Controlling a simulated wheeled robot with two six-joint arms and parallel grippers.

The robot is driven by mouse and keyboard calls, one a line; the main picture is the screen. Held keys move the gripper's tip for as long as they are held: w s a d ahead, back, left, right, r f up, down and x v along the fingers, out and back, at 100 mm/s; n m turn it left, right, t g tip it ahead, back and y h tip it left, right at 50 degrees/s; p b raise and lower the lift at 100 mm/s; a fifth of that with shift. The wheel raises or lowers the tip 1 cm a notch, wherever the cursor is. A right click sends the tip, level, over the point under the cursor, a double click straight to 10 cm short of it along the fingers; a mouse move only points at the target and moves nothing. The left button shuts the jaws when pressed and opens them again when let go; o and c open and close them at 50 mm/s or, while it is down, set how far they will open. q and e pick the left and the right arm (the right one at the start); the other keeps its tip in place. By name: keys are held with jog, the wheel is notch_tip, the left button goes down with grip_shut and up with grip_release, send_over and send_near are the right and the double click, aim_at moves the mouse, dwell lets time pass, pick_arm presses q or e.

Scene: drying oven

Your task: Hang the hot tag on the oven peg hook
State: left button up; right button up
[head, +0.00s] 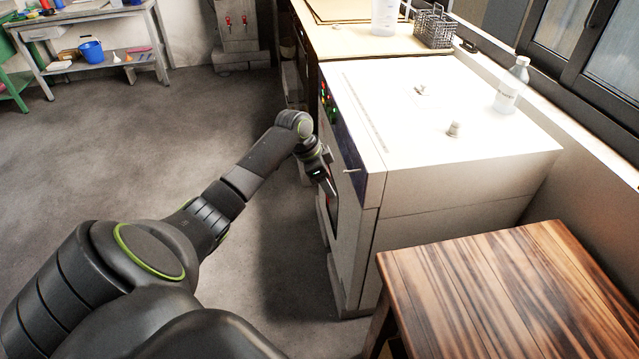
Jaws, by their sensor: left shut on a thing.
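The white drying oven (463,124) stands at the centre right, its front facing left. A small light peg hook (351,170) sticks out of the dark panel on the oven front. My left gripper (329,187) is at the oven front, just left of and slightly below the peg. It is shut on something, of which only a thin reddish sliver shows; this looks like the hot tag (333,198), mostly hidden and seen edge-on. I cannot tell whether it touches the oven. My right gripper is out of view.
A striped wooden table (490,285) stands at the lower right, close to the oven. A bottle (512,86) and small knobs sit on the oven top. A wire basket (434,27) is on the bench behind. The floor to the left is clear.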

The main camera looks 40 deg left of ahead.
pick_arm(q)
jog(key=w+d+f+b, duration=0.1)
jog(key=w+d+b, duration=0.2)
jog(key=w+d, duration=0.1)
jog(key=shift+w+d+f+b, duration=0.2)
jog(key=shift+w+b, duration=0.1)
jog(key=shift+w, duration=0.3)
dwell(0.4)
dwell(0.5)
jog(key=o, duration=1.1)
